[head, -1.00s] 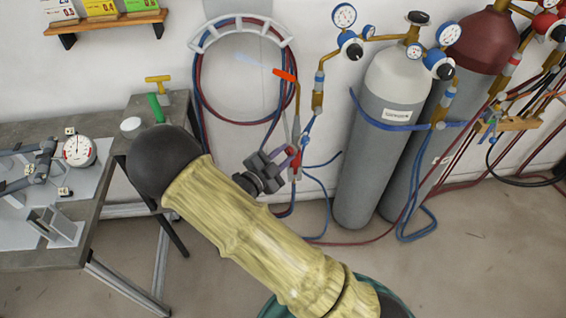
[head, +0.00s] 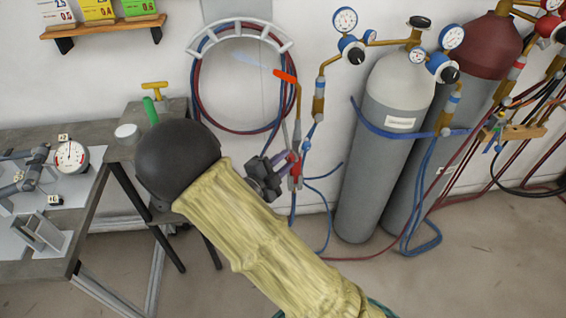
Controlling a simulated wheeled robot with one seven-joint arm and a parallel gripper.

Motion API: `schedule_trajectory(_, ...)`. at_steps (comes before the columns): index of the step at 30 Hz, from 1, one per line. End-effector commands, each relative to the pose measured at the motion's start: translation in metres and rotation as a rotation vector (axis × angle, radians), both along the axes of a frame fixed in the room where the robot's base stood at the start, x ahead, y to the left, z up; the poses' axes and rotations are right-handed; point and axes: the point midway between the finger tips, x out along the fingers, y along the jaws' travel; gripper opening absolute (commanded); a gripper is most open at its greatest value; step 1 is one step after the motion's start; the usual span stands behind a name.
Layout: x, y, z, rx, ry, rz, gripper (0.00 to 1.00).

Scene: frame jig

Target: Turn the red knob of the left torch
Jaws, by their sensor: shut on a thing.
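The left torch (head: 298,100) hangs upright in front of the hose rack, with a brass tube, an orange-red lever (head: 285,76) and a pale blue flame at its tip. Its red knob (head: 295,167) is low on the torch body, with a blue valve part (head: 310,131) above it. My gripper (head: 283,169) reaches in from the left at the height of the red knob. Its dark jaws are shut on the knob. The exact contact is small and partly hidden by the jaws.
A hose rack (head: 240,24) with red and blue hoses hangs behind the torch. Gas cylinders (head: 372,170) with gauges stand to the right. A workbench (head: 80,220) with a dial gauge (head: 71,155) is at the left. Blue hoses hang below the torch.

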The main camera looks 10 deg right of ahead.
Motion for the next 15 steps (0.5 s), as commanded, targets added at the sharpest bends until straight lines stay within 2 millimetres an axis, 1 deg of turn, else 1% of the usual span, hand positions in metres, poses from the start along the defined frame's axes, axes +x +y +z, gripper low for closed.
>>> schedule_trajectory(1,0.0001,0.0001,0.0,0.0,0.0,0.0,0.01)
schedule_trajectory(2,0.0001,0.0001,0.0,0.0,0.0,0.0,0.29)
schedule_trajectory(4,0.0001,0.0001,0.0,0.0,0.0,0.0,0.43)
schedule_trajectory(5,0.0001,0.0001,0.0,0.0,0.0,0.0,0.46)
schedule_trajectory(15,-0.0016,0.0023,-0.0001,0.0,0.001,0.001,0.46)
